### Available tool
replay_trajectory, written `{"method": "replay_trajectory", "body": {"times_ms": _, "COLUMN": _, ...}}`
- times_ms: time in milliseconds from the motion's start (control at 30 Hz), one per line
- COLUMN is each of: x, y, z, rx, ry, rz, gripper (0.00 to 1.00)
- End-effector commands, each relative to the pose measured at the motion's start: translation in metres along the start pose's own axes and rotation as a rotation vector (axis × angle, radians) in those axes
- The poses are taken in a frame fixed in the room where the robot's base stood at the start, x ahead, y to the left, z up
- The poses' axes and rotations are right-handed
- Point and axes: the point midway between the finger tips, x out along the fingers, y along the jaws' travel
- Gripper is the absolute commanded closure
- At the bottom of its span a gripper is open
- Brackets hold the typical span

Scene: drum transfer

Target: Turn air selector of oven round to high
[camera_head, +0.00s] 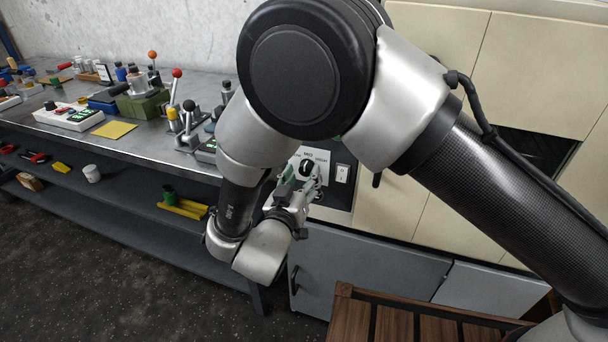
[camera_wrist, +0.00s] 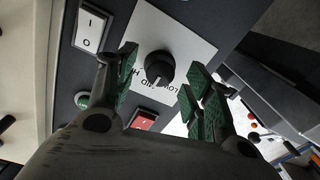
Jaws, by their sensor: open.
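The air selector is a round black knob (camera_wrist: 158,68) on a white label plate (camera_wrist: 180,35) on the oven's dark control panel. The plate's lettering shows LOW and MED, with HIGH partly hidden by a finger in the wrist view. A pale mark on the knob's lower edge faces roughly toward MED. In the head view my gripper (camera_head: 301,183) is at the panel.
A white rocker switch (camera_wrist: 90,28), a green round button (camera_wrist: 82,99) and a red switch (camera_wrist: 143,119) lie close to the fingers. A workbench (camera_head: 140,139) with levers and tools stands left. A slatted wooden surface (camera_head: 395,325) is at the lower right.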

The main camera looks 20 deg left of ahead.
Motion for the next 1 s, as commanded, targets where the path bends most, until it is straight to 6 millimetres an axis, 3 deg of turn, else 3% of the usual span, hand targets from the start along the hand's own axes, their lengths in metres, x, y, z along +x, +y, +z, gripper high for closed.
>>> {"method": "replay_trajectory", "body": {"times_ms": 133, "x": 0.0122, "y": 0.0000, "z": 0.0002, "rx": 0.001, "ry": -0.001, "rz": 0.000, "gripper": 0.48}}
{"method": "replay_trajectory", "body": {"times_ms": 400, "x": 0.0141, "y": -0.0005, "z": 0.0001, "rx": 0.001, "ry": -0.001, "rz": -0.002, "gripper": 0.48}}
{"method": "replay_trajectory", "body": {"times_ms": 667, "x": 0.0139, "y": -0.0004, "z": 0.0001, "rx": 0.001, "ry": -0.001, "rz": -0.002, "gripper": 0.94}}
{"method": "replay_trajectory", "body": {"times_ms": 1000, "x": 0.0138, "y": -0.0005, "z": 0.0001, "rx": 0.034, "ry": 0.001, "rz": -0.002, "gripper": 0.94}}
